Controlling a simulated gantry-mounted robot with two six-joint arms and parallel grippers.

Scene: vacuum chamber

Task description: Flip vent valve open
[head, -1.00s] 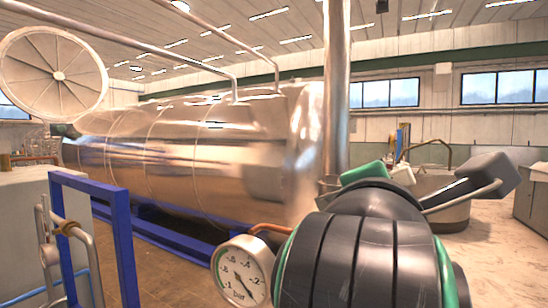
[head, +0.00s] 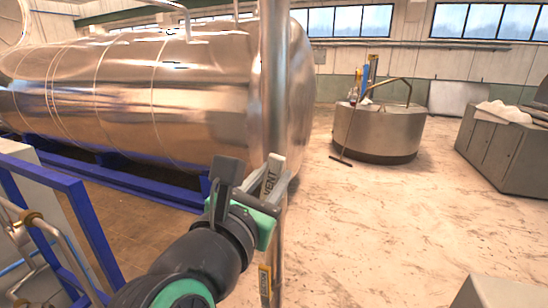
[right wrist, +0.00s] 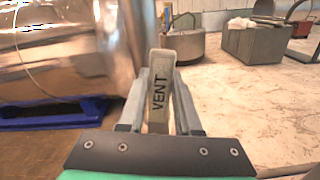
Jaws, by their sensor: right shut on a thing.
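The vent valve handle (head: 270,178) is a pale grey lever with the word VENT on it, beside the vertical steel pipe (head: 273,85) in the head view. It stands up with a slight tilt. My right gripper (head: 268,188) is shut on this handle. In the right wrist view the handle (right wrist: 160,75) stands nearly upright between the two grey fingers of my right gripper (right wrist: 160,108), and its top sticks out past them. The valve body is hidden behind my gripper. My left gripper is not in view.
A large shiny metal chamber (head: 200,95) lies behind and left on a blue base. A blue frame (head: 85,215) stands at left. A yellow-marked label (head: 265,280) is low on the pipe. A round metal tank (head: 380,132) and grey cabinet (head: 500,150) stand far right.

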